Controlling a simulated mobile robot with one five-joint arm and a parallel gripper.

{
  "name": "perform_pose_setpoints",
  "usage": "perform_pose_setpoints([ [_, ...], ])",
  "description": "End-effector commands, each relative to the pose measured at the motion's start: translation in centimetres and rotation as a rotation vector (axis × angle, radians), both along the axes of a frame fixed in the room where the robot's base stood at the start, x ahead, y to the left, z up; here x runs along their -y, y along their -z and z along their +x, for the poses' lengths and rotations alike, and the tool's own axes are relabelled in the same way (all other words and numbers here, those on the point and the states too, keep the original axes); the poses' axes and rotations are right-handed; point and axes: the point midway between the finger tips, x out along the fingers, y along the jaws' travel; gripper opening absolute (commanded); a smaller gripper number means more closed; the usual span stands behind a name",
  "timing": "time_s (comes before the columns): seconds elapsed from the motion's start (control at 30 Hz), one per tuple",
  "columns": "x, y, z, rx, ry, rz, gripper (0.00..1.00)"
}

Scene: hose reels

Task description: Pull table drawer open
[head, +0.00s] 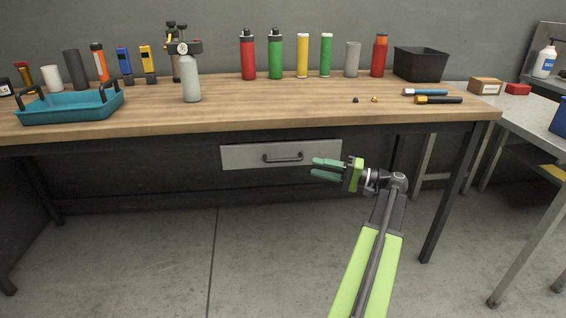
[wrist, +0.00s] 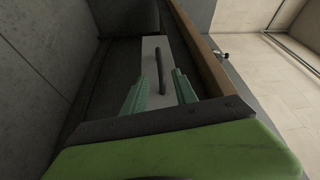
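The table drawer (head: 245,156) has a light grey front and sits under the wooden tabletop; it looks closed. Its dark bar handle (head: 283,158) is at the middle of the front. My gripper (head: 312,168) is to the right of the handle in the head view, with its green fingers pointing left toward it. In the wrist view the fingers (wrist: 158,88) are spread apart with nothing held between them. There the handle (wrist: 160,70) lies ahead, between the finger directions, on the pale drawer front (wrist: 150,48). My gripper appears apart from the handle.
The wooden table (head: 300,112) carries a teal tray (head: 70,108), a grey gas cylinder (head: 191,85), several coloured bottles and a black bin (head: 420,65). A table leg (head: 452,190) stands to the right of my arm. A grey side table (head: 530,125) is at right. The floor below the drawer is clear.

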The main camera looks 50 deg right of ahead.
Motion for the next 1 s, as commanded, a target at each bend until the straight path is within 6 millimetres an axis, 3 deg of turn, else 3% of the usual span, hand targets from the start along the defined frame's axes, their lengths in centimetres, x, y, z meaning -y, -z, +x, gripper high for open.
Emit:
perform_pose_setpoints([
  [0.3, -3.9, -0.7, 7.1, -0.001, -0.003, 0.0, 0.34],
  [0.5, -5.3, -0.9, 10.0, -0.002, -0.002, 0.0, 0.34],
  [0.9, -5.7, -0.9, 10.9, -0.002, 0.001, 0.0, 0.34],
  [1.0, -5.7, -0.9, 10.8, -0.001, 0.001, 0.001, 0.21],
])
